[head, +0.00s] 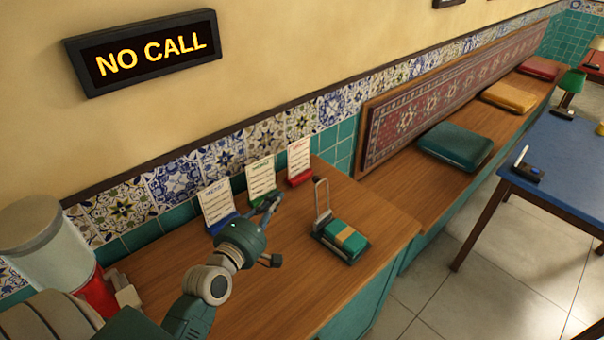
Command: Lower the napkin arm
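The napkin holder stands on the wooden counter, right of my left gripper. Its napkin arm (322,200) is a grey metal frame that stands raised at the holder's left end. A green napkin stack (345,238) with a tan band lies on the dark base, uncovered by the arm. My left gripper (270,200) is above the counter to the left of the holder, apart from it. Its fingers point toward the back wall, look parted, and hold nothing visible. My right gripper is out of view.
Three cards stand along the back of the wooden counter (300,290): one in a blue stand (222,224), one in a green stand (262,197), one in a red stand (300,180). A lit "NO CALL" sign (145,52) hangs above. The counter front is clear.

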